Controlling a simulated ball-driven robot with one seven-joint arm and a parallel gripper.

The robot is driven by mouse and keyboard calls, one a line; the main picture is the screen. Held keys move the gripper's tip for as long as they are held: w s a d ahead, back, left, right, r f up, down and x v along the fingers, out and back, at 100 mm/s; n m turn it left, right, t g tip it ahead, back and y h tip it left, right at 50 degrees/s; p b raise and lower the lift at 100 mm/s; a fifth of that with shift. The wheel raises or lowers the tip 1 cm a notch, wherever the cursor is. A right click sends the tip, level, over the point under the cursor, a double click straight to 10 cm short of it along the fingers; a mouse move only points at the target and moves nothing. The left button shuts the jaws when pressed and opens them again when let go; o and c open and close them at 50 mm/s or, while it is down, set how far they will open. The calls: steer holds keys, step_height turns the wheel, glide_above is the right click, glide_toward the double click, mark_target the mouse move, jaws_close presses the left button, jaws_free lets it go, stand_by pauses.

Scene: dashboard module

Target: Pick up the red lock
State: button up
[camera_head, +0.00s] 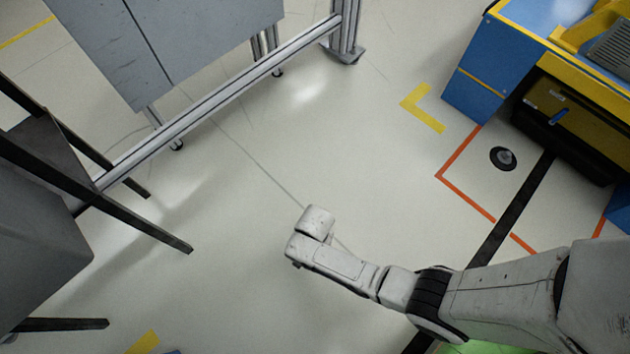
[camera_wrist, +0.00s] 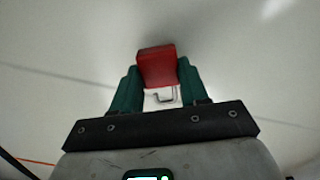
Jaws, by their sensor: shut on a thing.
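The red lock (camera_wrist: 157,66) is a red block with a metal shackle on its near side, seen in the wrist view. It sits between the two green fingers of my gripper (camera_wrist: 158,88), which are shut on it. The pale floor shows behind the lock, and no surface is seen touching it. In the head view my arm reaches out over the floor from the lower right. The gripper's fingers and the lock are hidden there behind the end of the arm.
A grey panel on a metal frame (camera_head: 230,100) stands at the upper left. A dark-legged grey stand (camera_head: 40,230) is at the left. A blue and yellow workstation (camera_head: 500,65) is at the upper right, near a small round black object (camera_head: 503,158). The middle floor is clear.

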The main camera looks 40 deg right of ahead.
steer(key=s+d+r+p, duration=0.8)
steer(key=s+r+p, duration=0.2)
steer(key=s+r, duration=0.1)
steer(key=shift+d+r, duration=0.2)
steer(key=shift+d, duration=0.1)
stand_by(0.5)
